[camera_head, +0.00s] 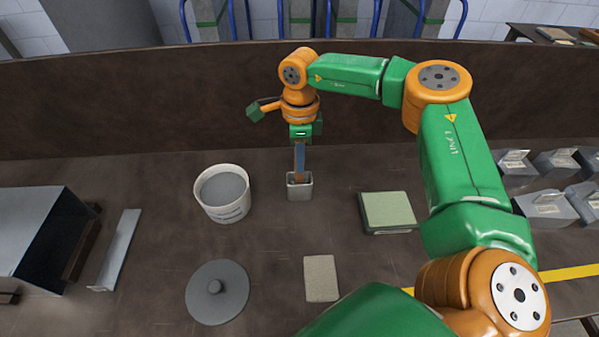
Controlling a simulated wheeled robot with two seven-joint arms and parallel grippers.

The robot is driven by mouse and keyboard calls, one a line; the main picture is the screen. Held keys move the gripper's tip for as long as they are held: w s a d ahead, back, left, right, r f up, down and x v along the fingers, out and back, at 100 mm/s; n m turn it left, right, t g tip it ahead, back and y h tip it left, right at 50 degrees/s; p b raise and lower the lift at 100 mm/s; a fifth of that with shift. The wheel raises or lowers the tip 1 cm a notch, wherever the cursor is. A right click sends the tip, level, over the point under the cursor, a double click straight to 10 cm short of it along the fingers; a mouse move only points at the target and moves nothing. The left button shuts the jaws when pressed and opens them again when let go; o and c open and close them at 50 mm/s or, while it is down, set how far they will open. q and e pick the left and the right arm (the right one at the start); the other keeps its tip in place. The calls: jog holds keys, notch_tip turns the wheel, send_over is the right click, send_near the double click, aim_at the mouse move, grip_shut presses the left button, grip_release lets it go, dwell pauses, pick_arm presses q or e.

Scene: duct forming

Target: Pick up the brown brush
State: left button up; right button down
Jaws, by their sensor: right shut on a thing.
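My right gripper (299,148) points straight down near the middle of the view. It is shut on the brown brush (299,172). The brush stands upright, and its lower end is inside a small grey square cup (300,190) on the table. The bottom of the brush is hidden by the cup's wall. My left gripper is not in view.
A white bucket (223,205) with grey content stands left of the cup. A round grey lid (217,290), a beige pad (321,278) and a green box (387,212) lie nearby. A metal duct (40,235) and a metal strip (118,250) are at left. Grey containers (548,205) stand at right.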

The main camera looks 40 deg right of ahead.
dwell(0.9)
notch_tip(320, 180, up, 10)
jog(key=shift+r+b, duration=0.1)
jog(key=shift+b, duration=0.4)
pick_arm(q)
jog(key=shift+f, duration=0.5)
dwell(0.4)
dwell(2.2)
